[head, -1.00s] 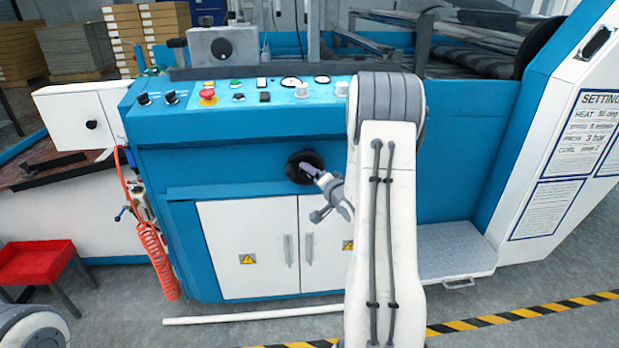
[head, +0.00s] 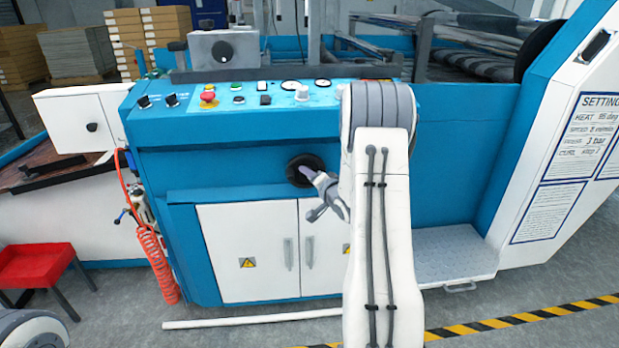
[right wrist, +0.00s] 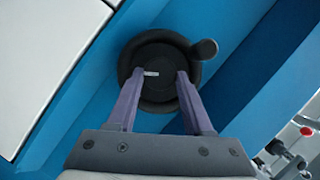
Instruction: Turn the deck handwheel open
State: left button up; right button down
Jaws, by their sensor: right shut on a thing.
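The deck handwheel (head: 294,171) is a small black round wheel on the blue front of the machine, above the white cabinet doors. In the right wrist view the handwheel (right wrist: 150,50) shows a short white mark near its middle and a dark knob (right wrist: 205,49) at its upper right edge. My right gripper (head: 308,171) is at the wheel, coming in from the lower right. In the right wrist view its two purple fingers (right wrist: 160,76) reach over the wheel's face, one on each side of the hub, and are shut on it. My left gripper is not in view.
Above the wheel is the control panel (head: 240,97) with a red button (head: 207,97) and gauges. White cabinet doors (head: 247,235) with handles are below. A coiled orange hose (head: 152,262) hangs at the left. A grey step (head: 445,248) sticks out at the right.

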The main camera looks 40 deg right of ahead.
jog(key=shift+a+r, duration=0.1)
jog(key=n+g+h+p, duration=0.1)
jog(key=n+h, duration=0.1)
jog(key=n, duration=0.2)
jog(key=a+n+g+h+p, duration=0.1)
jog(key=n+g+h+p, duration=0.1)
jog(key=n, duration=0.3)
jog(key=w+n+g+h+p, duration=0.1)
jog(key=n+g+h, duration=0.1)
jog(key=n, duration=0.3)
jog(key=shift+a+r+h+p, duration=0.1)
jog(key=shift+a+h+p, duration=0.2)
jog(key=shift+h, duration=0.6)
jog(key=n, duration=0.1)
jog(key=n+h+p, duration=0.1)
jog(key=shift+w+a+f+n, duration=0.1)
jog(key=shift+f+n, duration=0.1)
jog(key=shift+n, duration=0.2)
jog(key=shift+w+f+n+h+p, duration=0.1)
jog(key=shift+n+h+p, duration=0.1)
jog(key=shift+n+h, duration=0.4)
jog(key=shift+f+n+h+p, duration=0.1)
jog(key=shift+n+h+p, duration=0.1)
jog(key=shift+n, duration=0.7)
jog(key=shift+t, duration=0.3)
